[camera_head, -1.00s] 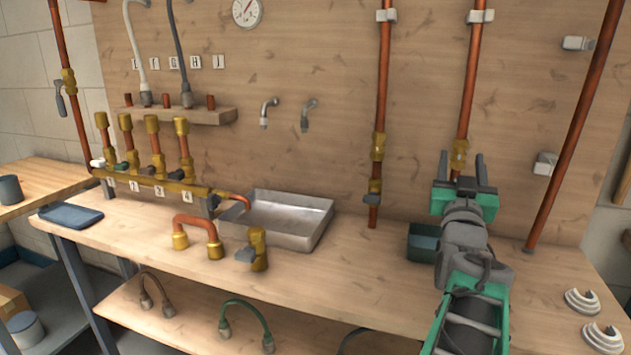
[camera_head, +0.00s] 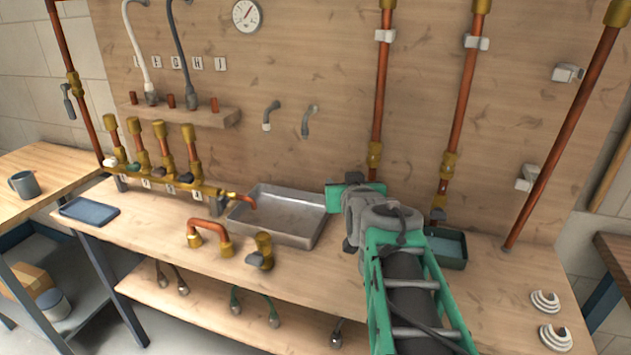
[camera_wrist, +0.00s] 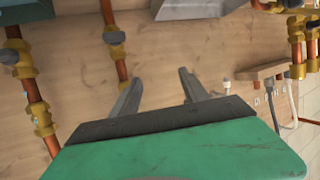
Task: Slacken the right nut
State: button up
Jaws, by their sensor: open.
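In the head view two upright copper pipes on the wall carry brass fittings. The right pipe (camera_head: 462,105) has a brass nut (camera_head: 449,162) and a valve (camera_head: 440,203) below it. The left pipe (camera_head: 382,85) has a brass nut (camera_head: 375,155); its lower part is hidden behind my gripper. I cannot tell which nut is the task's right nut. My green gripper (camera_head: 352,190) is in front of the left pipe's lower end, its fingertips hidden there. In the wrist view my gripper (camera_wrist: 160,85) has two grey fingers apart with nothing between them. Brass fittings (camera_wrist: 42,115) show left of them.
A metal tray (camera_head: 275,218) lies left of my gripper and a dark green bin (camera_head: 452,246) to its right. A brass manifold (camera_head: 165,180), a copper elbow piece (camera_head: 208,232) and a loose brass valve (camera_head: 262,250) are further left. White rings (camera_head: 547,301) lie at the right.

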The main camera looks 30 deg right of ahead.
jog(key=s+a+n+g+y+p, duration=0.1)
jog(key=a+p, duration=0.3)
jog(key=a, duration=0.4)
jog(key=shift+a+f+n+g+y, duration=0.25)
jog(key=shift+g+y, duration=0.25)
jog(key=shift+y, duration=0.4)
